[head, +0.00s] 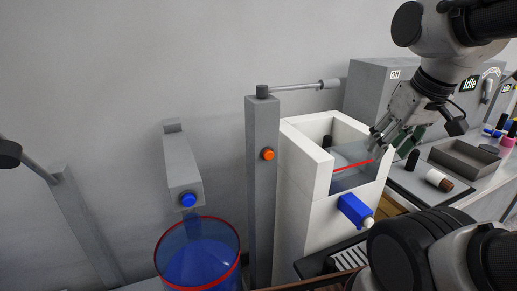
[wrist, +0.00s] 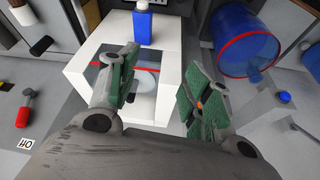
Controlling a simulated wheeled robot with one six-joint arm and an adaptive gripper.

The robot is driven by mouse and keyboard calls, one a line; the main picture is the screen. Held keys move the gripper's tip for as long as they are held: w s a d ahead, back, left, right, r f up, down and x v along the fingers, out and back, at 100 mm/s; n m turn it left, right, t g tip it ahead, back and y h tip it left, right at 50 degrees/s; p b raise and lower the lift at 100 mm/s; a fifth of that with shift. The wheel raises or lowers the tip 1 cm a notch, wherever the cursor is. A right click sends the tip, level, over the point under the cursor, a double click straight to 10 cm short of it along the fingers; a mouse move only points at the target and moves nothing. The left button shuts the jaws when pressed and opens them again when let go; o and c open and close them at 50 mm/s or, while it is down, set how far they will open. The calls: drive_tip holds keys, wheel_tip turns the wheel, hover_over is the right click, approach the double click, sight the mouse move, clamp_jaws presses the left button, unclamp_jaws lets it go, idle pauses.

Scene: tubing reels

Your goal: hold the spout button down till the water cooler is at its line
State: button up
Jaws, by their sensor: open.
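The white water cooler (head: 302,212) has an open top, a clear front window with a red line (head: 352,165) and a blue tap (head: 355,208). I cannot make out a water level in it. An orange button (head: 268,154) is on the grey post left of the cooler; a pipe (head: 300,86) runs right from the post's top. In the wrist view a small orange spot (wrist: 199,104) shows at the right finger. My gripper (head: 390,146) is open and empty at the cooler's right side in the head view; the cooler (wrist: 170,55) lies beyond its fingers (wrist: 160,82) in the wrist view.
The post stands between tub and cooler. A counter with a grey tray (head: 465,158), a bottle (head: 438,180) and grey machines lies at right.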

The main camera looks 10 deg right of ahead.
clamp_jaws()
idle(0.3)
idle(1.1)
